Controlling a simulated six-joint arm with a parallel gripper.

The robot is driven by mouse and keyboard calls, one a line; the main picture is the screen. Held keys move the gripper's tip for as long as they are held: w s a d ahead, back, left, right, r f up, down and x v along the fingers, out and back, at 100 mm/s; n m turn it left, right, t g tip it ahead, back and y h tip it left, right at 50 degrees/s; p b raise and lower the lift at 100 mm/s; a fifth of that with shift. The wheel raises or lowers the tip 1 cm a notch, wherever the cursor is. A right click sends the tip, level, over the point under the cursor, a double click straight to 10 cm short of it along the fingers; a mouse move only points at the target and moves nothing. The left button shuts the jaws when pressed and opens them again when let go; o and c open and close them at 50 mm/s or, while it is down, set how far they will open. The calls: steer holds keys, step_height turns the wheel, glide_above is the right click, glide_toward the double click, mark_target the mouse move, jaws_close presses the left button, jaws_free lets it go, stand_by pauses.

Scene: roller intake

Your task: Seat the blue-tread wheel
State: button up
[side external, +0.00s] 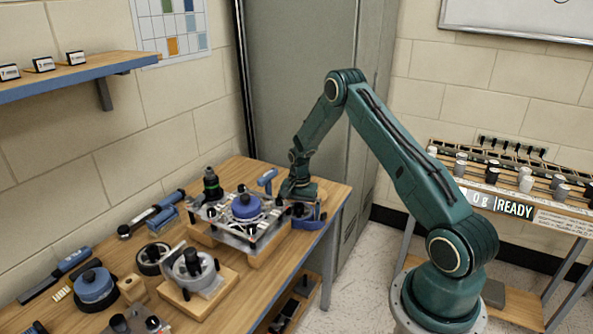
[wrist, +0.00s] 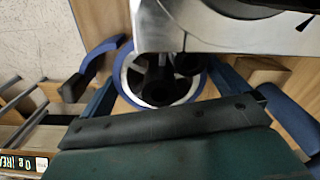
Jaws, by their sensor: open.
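A wheel with a blue tread and pale rim (wrist: 194,92) lies between my fingers in the wrist view, its centre dark. My gripper (wrist: 165,74) is open, with one dark blue finger on each side of the wheel; I cannot tell whether they touch it. A metal plate edge (wrist: 240,32) hides the wheel's far side. In the side view my gripper (side external: 302,204) is low at the bench's right end, above blue curved parts (side external: 312,222), beside the roller fixture (side external: 212,222). A blue-topped round part (side external: 246,206) sits on the fixture. My gripper's fingertips are mostly hidden there.
A curved blue piece (wrist: 96,62) lies left of the wheel in the wrist view. A dark green-banded cylinder (side external: 211,184) stands by the fixture. A blue wheel (side external: 94,286) and a grey wheel on a wooden block (side external: 192,268) are at front left. A cabinet stands behind.

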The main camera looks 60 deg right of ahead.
stand_by(0.3)
steer(key=c, duration=1.1)
steer(key=shift+r, duration=0.1)
step_height(320, 180, up, 20)
steer(key=shift+f, duration=0.1)
stand_by(0.5)
steer(key=a+n, duration=0.5)
steer(key=a, duration=0.2)
steer(key=a+f+n, duration=0.1)
steer(key=a+n, duration=0.4)
steer(key=a, duration=0.2)
steer(key=a+f+n, duration=0.1)
steer(key=a+n, duration=0.4)
steer(key=a, duration=0.1)
steer(key=shift+w+a+f, duration=0.1)
steer(key=shift+w+a, duration=0.15)
steer(key=shift+a, duration=0.15)
